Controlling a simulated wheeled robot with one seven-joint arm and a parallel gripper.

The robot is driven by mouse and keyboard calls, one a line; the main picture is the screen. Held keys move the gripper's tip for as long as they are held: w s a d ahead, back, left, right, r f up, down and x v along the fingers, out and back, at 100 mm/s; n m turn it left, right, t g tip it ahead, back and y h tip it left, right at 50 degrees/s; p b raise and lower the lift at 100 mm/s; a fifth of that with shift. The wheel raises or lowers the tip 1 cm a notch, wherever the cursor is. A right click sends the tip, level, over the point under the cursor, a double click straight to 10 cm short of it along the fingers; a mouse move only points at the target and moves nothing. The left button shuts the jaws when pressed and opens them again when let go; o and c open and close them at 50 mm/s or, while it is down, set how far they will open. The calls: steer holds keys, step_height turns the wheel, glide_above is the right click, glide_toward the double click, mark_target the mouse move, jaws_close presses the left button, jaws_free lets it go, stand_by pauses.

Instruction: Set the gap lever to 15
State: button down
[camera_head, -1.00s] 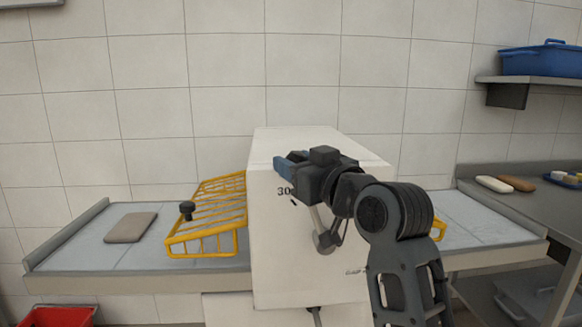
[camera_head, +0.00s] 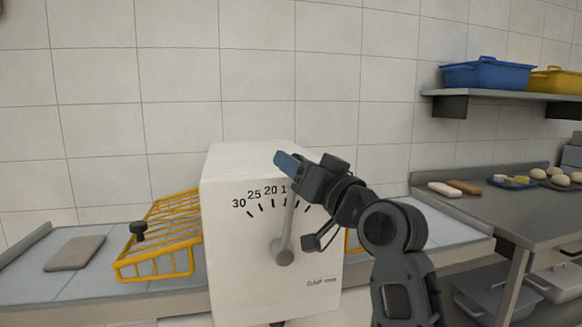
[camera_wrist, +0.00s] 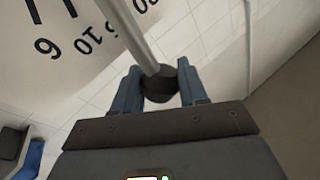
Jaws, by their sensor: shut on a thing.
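The gap lever (camera_head: 289,222) is a pale grey bar on a round hub low on the front of a white machine (camera_head: 240,265). It points nearly straight up, leaning slightly right. The scale (camera_head: 262,200) above it reads 30, 25, 20 and a part-hidden number starting with 1, left to right. The bar crosses the scale just right of that 1; my gripper hides the rest. My gripper (camera_head: 287,165) is at the lever's top. In the wrist view, its blue fingers (camera_wrist: 158,90) are shut on the lever's black knob (camera_wrist: 158,84); numerals including 10 show beside the bar.
A yellow wire guard (camera_head: 155,240) with a black knob stands left of the machine, on a belt bed with a flat brown slab (camera_head: 75,253). At right, a steel table (camera_head: 500,220) holds bread and buns under a shelf with blue (camera_head: 487,73) and yellow bins.

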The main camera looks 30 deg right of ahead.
steer(key=shift+w+f, duration=0.1)
steer(key=shift+f, duration=0.3)
steer(key=c, duration=0.8)
jaws_free()
steer(key=shift+o, duration=0.7)
steer(key=shift+r, duration=0.15)
steer(key=b+v, duration=0.1)
steer(key=v, duration=0.6)
steer(key=shift+s, duration=0.4)
